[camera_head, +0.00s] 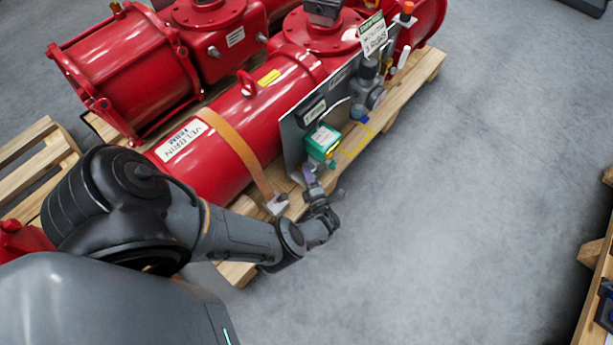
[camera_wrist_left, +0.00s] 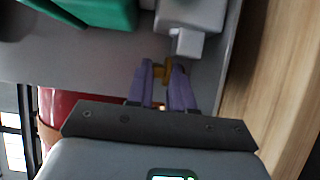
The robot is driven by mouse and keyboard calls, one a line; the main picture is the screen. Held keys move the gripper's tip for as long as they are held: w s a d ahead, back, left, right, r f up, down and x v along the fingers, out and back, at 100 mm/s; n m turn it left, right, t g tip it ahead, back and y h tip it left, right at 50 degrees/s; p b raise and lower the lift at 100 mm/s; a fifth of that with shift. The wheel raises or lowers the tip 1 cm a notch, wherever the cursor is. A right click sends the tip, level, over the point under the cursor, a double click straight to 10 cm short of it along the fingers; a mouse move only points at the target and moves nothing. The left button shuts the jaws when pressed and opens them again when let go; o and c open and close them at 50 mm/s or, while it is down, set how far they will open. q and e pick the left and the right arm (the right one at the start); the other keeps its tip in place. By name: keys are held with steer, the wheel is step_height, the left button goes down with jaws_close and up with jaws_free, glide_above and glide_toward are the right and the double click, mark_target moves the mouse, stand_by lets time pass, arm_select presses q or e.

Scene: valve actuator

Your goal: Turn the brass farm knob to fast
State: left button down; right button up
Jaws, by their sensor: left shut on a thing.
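The brass knob (camera_wrist_left: 162,71) shows in the left wrist view between the tips of my left gripper (camera_wrist_left: 165,72), on the underside of a grey fitting (camera_wrist_left: 192,15). My left gripper's purple fingers are shut on the knob, and they hide part of it. Any speed marking beside the knob is not visible. In the head view my left gripper (camera_head: 307,173) reaches the lower end of the grey panel (camera_head: 291,140) on the red actuator (camera_head: 235,115), below a green box (camera_head: 322,141). The knob itself is too small to make out there. My right gripper is not in view.
The actuator lies on a wooden pallet (camera_head: 434,62), with a tan strap (camera_head: 235,148) around it. A second red actuator (camera_head: 125,60) stands behind. The grey floor (camera_head: 470,170) to the right is clear up to another pallet (camera_head: 597,255).

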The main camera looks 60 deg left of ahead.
arm_select(q)
steer(key=shift+w+a+r+n+g+y, duration=0.15)
steer(key=shift+w+r+n+g+y, duration=0.2)
steer(key=shift+r+g, duration=0.2)
steer(key=c, duration=1.3)
jaws_free()
steer(key=shift+s+f, duration=0.1)
steer(key=shift+s, duration=0.05)
steer(key=shift+o, duration=0.9)
steer(key=shift+f, duration=0.15)
